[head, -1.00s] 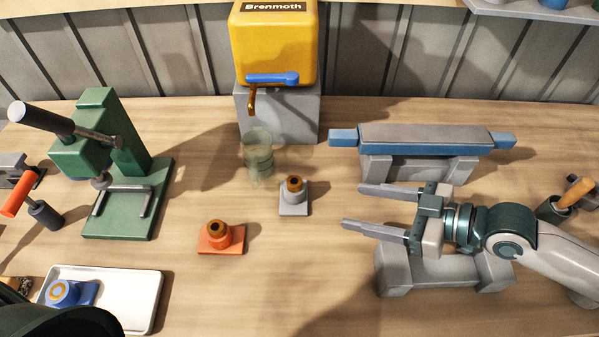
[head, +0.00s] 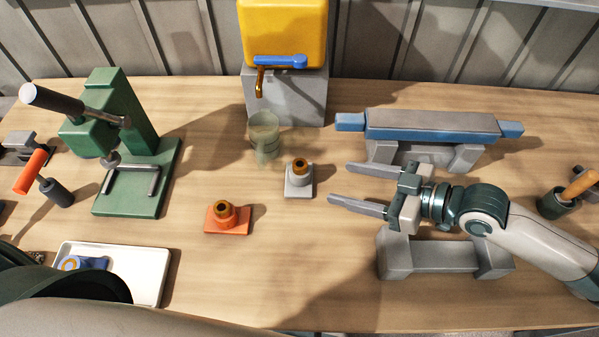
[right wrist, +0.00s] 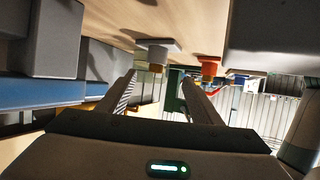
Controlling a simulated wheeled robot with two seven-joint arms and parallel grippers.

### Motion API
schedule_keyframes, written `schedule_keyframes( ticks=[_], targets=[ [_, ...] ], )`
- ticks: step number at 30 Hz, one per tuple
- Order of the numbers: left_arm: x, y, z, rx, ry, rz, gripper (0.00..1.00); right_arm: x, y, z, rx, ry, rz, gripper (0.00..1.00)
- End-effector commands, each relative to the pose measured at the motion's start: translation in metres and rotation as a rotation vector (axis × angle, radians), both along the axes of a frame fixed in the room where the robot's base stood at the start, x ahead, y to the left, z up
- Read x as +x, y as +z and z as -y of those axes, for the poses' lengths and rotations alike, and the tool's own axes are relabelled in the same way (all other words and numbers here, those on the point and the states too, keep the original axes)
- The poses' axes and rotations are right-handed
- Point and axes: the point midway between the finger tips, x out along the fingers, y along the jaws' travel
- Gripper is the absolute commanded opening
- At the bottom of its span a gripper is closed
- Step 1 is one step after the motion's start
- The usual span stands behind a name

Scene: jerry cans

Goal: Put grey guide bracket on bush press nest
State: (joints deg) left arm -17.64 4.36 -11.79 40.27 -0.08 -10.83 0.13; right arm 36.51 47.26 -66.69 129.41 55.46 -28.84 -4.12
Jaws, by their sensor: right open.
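The grey guide bracket (head: 299,181), a grey square base with a round boss and a brown bush on top, stands upright on the table in the middle of the head view. It also shows in the right wrist view (right wrist: 157,47). The green bush press (head: 128,120) stands at the left; its nest (head: 131,181), a flat green base with grey rails, looks empty. My right gripper (head: 354,186) is open and empty, to the right of the grey bracket and apart from it, fingers pointing left towards it. My left gripper is not in view; a dark part of my arm covers the lower left.
An orange bracket (head: 228,216) stands left of the grey one. A clear cup (head: 264,138) stands behind, below the yellow can's tap (head: 280,62). A white tray (head: 140,262) holds a blue bracket (head: 83,263). Grey stands (head: 440,262) lie under my right arm.

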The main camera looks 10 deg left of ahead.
Motion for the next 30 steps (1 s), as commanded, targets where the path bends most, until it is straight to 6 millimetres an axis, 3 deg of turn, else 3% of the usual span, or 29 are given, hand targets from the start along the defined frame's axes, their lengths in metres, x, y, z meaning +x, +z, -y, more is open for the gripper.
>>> schedule_keyframes(
  ticks=[7, 16, 30],
  targets=[
    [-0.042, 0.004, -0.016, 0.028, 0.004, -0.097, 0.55, 0.008, -0.011, -0.032, 0.002, 0.002, -0.004, 0.59],
    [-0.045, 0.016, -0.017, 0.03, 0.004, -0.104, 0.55, 0.019, -0.027, -0.067, 0.001, 0.0, -0.002, 0.59],
    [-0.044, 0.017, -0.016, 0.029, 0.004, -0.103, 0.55, 0.02, -0.031, -0.072, 0.0, 0.001, -0.001, 0.59]
  ],
)
